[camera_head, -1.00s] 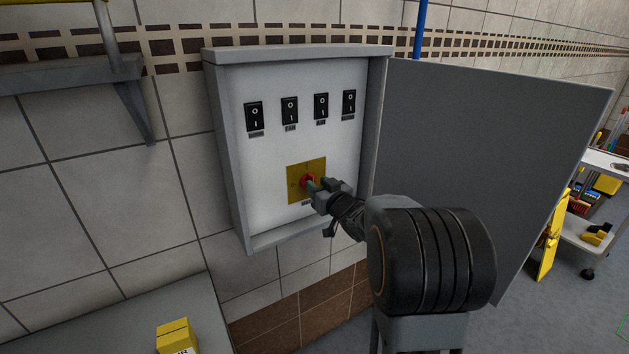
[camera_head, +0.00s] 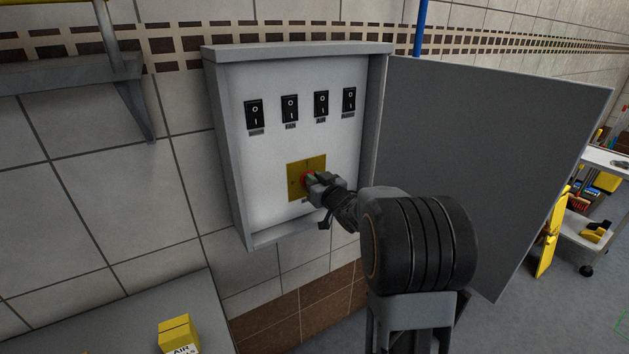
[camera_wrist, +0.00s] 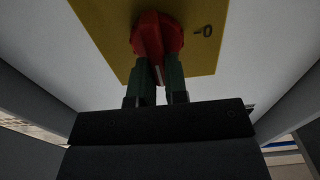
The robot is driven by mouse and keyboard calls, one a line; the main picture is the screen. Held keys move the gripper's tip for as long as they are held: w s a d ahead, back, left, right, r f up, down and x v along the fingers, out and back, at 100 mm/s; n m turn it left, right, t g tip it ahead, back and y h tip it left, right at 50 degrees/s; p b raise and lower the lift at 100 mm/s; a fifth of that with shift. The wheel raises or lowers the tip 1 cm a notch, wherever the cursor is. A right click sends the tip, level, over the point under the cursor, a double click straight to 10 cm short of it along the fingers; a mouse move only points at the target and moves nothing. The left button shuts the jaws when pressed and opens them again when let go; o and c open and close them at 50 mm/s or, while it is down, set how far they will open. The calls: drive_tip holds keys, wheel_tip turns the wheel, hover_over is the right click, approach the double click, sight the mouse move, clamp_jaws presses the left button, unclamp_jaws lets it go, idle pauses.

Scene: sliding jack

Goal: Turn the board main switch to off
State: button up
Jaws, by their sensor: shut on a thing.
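The board (camera_head: 270,215) is an open grey wall box with a white panel. Its main switch is a red rotary knob (camera_head: 304,180) on a yellow square plate (camera_head: 294,190), low on the panel. In the wrist view the red knob (camera_wrist: 152,32) sits on the yellow plate (camera_wrist: 110,25), with a "0" mark to its right. My gripper (camera_head: 312,180) is at the knob. In the wrist view its two green fingertips (camera_wrist: 160,75) are shut on the knob's grip, one on each side. The gripper hides part of the plate in the head view.
Several black rocker switches (camera_head: 290,110) line the panel above the knob. The grey door (camera_head: 490,150) stands open to the right of my arm. A yellow box (camera_head: 178,335) sits on a grey surface at lower left. A cart (camera_head: 590,235) stands far right.

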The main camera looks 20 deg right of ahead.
drive_tip(key=shift+f+b, duration=0.1)
drive_tip(key=shift+b, duration=0.35)
clamp_jaws()
drive_tip(key=n+b, duration=0.4)
drive_tip(key=a+n+b, duration=0.1)
drive_tip(key=n+b, duration=0.3)
drive_tip(key=b, duration=0.1)
drive_tip(key=f+n+b, duration=0.1)
drive_tip(key=n+b, duration=0.3)
drive_tip(key=n, duration=0.1)
drive_tip(key=shift+s+a+f+b, duration=0.1)
drive_tip(key=shift+a+b, duration=0.15)
drive_tip(key=shift+b, duration=0.05)
drive_tip(key=shift+a+f+n+b, duration=0.1)
drive_tip(key=shift+f+n+b, duration=0.05)
drive_tip(key=shift+n+b, duration=1.8)
drive_tip(key=shift+n+p, duration=0.3)
drive_tip(key=shift+n, duration=0.35)
drive_tip(key=o, duration=0.7)
unclamp_jaws()
